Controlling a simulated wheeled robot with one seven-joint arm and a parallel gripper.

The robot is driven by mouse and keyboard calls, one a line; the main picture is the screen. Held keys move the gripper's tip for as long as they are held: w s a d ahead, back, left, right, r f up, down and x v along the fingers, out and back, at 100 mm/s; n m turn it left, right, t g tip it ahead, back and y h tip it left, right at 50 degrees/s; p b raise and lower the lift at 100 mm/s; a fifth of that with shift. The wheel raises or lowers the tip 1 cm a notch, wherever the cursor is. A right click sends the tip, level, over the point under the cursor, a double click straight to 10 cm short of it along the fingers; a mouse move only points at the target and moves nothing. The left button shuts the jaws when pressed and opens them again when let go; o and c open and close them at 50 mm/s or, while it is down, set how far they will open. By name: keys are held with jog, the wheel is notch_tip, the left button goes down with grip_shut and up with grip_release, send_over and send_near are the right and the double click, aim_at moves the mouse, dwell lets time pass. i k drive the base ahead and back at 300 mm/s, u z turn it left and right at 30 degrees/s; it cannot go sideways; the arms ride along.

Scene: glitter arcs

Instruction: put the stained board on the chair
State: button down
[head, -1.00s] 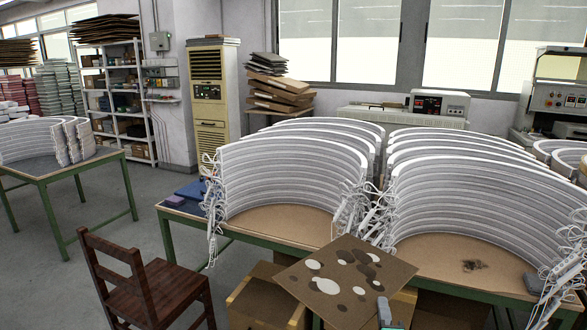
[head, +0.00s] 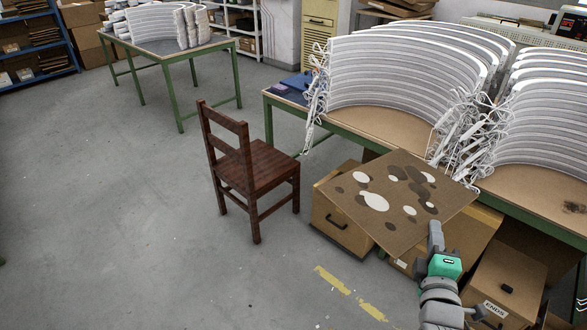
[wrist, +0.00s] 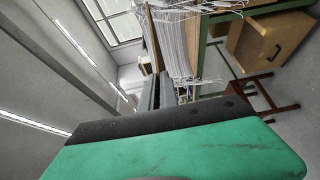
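The stained board (head: 345,205) is a flat brown square sheet with white and dark brown blotches. In the head view it is held up in front of the workbench, tilted, above the cardboard boxes. My gripper (head: 436,232) is shut on its near right edge. In the wrist view, the grey fingers (wrist: 155,92) close on the board, which shows as a thin brown edge (wrist: 154,40). The chair (head: 262,167) is dark reddish wood and stands upright left of the board, its seat bare. Part of the chair shows in the wrist view (wrist: 270,110).
A green-framed workbench (head: 375,125) bears white curved stacks (head: 400,75) with dangling cables. Boxes (head: 340,225) stand below the board, beside the chair. Another green table (head: 180,50) is at the back left. The grey floor (head: 120,230) left of the chair is clear.

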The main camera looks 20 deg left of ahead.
aim_at(277, 166)
jog(key=k, duration=0.95)
jog(key=z, duration=0.2)
jog(key=i, duration=1)
jog(key=u, duration=0.65)
jog(key=i, duration=0.7)
jog(key=u, duration=1.15)
jog(key=i, duration=0.35)
jog(key=u, duration=0.3)
